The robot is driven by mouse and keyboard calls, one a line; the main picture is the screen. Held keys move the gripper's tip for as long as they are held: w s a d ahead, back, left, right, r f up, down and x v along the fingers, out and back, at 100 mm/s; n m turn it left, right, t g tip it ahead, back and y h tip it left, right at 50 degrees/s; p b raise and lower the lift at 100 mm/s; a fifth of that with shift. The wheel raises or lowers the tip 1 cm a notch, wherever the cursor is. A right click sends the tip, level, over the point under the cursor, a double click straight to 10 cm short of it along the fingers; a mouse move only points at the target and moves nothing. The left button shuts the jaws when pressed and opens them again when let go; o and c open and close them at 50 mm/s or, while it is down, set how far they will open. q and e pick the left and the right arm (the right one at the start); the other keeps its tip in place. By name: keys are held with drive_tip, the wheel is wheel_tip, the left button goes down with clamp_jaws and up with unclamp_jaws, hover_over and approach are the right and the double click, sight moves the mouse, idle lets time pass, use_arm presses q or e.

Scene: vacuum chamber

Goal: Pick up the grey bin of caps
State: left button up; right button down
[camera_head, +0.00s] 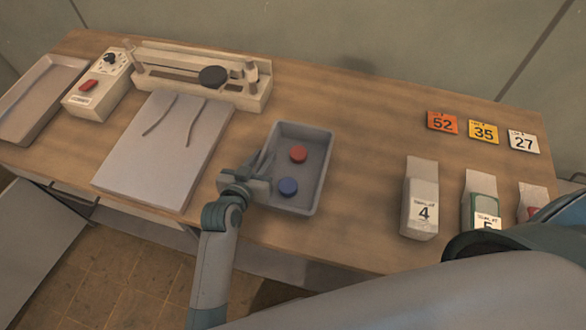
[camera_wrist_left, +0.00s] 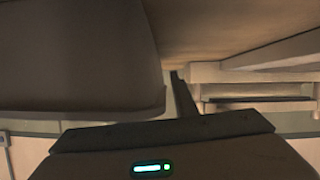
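The grey bin (camera_head: 320,172) is a shallow tray standing on the wooden table, with a red cap (camera_head: 298,154) and a blue cap (camera_head: 288,187) inside. My left gripper (camera_head: 262,163) is at the bin's left side, its two fingers apart near the rim. In the left wrist view the bin (camera_wrist_left: 80,60) fills the upper left as a dark shape. One finger (camera_wrist_left: 183,97) shows just right of its edge, with a narrow gap. The other finger is hidden there. My right gripper is out of view.
A grey mat (camera_head: 150,155) lies left of the bin, with a balance-like device (camera_head: 200,75), a control box (camera_head: 97,86) and an empty tray (camera_head: 40,100) beyond. Number cards (camera_head: 483,132) and labelled cartons (camera_head: 421,200) stand right.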

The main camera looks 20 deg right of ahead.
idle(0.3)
use_arm(q)
clamp_jaws()
idle(0.7)
idle(0.5)
drive_tip(key=shift+r, duration=0.15)
